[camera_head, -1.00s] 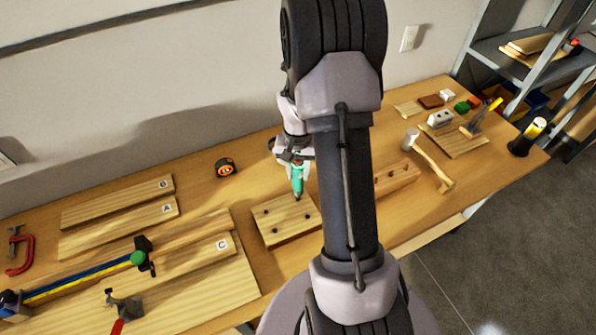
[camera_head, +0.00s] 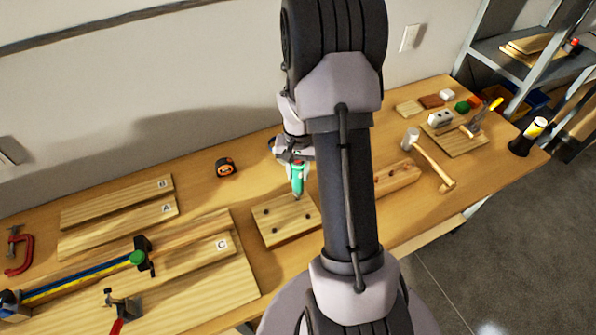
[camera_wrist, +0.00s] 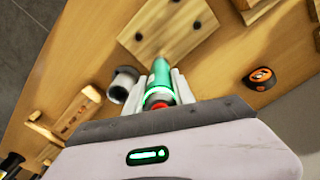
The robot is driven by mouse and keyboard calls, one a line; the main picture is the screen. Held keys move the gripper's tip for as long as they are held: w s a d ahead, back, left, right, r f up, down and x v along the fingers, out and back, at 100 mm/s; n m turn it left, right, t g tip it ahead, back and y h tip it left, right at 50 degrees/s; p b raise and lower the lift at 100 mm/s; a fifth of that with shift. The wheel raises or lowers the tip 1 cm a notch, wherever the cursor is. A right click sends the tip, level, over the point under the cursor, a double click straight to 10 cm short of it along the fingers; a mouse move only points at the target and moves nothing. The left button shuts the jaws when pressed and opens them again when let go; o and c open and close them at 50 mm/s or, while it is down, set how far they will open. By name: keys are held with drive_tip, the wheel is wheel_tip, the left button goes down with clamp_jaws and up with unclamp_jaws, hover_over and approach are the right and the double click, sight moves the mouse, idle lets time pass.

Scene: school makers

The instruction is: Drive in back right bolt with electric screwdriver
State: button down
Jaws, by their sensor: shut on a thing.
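A green electric screwdriver (camera_head: 298,178) is held upright, tip down, in my gripper (camera_head: 294,162) in the head view. Its tip is at the back right part of a flat wooden board (camera_head: 287,232). Dark bolts (camera_head: 273,230) stand out at other spots on the board. The wrist view shows my gripper (camera_wrist: 160,88) shut around the green screwdriver (camera_wrist: 160,78), its tip pointing at the board (camera_wrist: 145,30). The bolt under the tip is hidden, so I cannot tell whether the tip touches it.
A tape measure (camera_head: 227,168) lies behind the board to the left. Long planks (camera_head: 120,215) and a clamp fill the left of the workbench (camera_head: 240,190). A wooden block (camera_head: 398,178), a mallet (camera_head: 432,160) and a hammer (camera_head: 480,118) lie to the right.

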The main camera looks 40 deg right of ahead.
wheel_tip(320, 180, up, 6)
drive_tip(key=p, duration=0.4)
drive_tip(key=shift+r, duration=0.1)
